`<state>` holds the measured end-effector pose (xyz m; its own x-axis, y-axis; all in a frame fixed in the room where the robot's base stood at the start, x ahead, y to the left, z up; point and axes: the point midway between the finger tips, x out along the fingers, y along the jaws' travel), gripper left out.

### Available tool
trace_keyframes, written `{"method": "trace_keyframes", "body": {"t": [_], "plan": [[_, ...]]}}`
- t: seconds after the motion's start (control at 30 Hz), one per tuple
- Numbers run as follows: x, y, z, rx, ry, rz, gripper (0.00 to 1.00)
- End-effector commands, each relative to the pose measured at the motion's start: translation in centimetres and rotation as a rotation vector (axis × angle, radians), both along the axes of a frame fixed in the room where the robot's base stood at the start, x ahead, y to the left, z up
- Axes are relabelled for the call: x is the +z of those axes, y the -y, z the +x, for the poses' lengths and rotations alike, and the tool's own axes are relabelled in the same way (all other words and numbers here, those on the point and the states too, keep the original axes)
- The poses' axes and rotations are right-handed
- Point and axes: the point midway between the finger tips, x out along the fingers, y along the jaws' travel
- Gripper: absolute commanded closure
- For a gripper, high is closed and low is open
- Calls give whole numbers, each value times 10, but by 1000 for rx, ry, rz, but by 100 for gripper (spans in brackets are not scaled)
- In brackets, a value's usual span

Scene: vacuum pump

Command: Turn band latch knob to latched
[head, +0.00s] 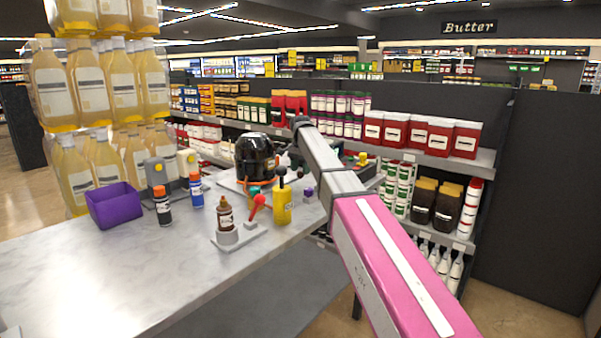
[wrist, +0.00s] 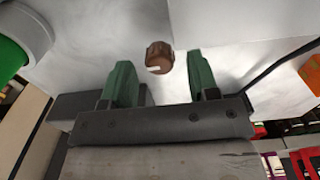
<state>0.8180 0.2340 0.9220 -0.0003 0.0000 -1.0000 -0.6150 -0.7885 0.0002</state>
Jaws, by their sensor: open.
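A small brown knob (wrist: 160,57) with a white mark shows in the wrist view, on a pale grey surface; I take it as the band latch knob. My gripper (wrist: 159,61) is open, with one green finger on each side of the knob and gaps showing on both sides. I cannot tell how far the fingertips are from it in depth. In the head view the black rounded pump vessel (head: 255,156) stands on a pale base on the counter, beside the end of my arm. The knob is not discernible there, and my gripper is mostly hidden.
A yellow bottle (head: 281,206), a red-handled item (head: 257,206) and a brown dropper bottle (head: 226,214) stand in front of the pump. A purple bin (head: 114,205) is at left. In the wrist view, a green-and-white round part (wrist: 22,38) is at upper left and a black cable (wrist: 282,63) at right.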

Motion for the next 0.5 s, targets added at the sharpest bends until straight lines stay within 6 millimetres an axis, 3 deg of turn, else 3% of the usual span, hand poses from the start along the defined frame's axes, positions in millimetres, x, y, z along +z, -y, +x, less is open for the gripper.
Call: {"method": "trace_keyframes", "body": {"t": [0.2,0.47,0.5], "plan": [[-14,0,0,0,0,0,45],[-15,0,0,0,0,0,45],[-15,0,0,0,0,0,52]]}}
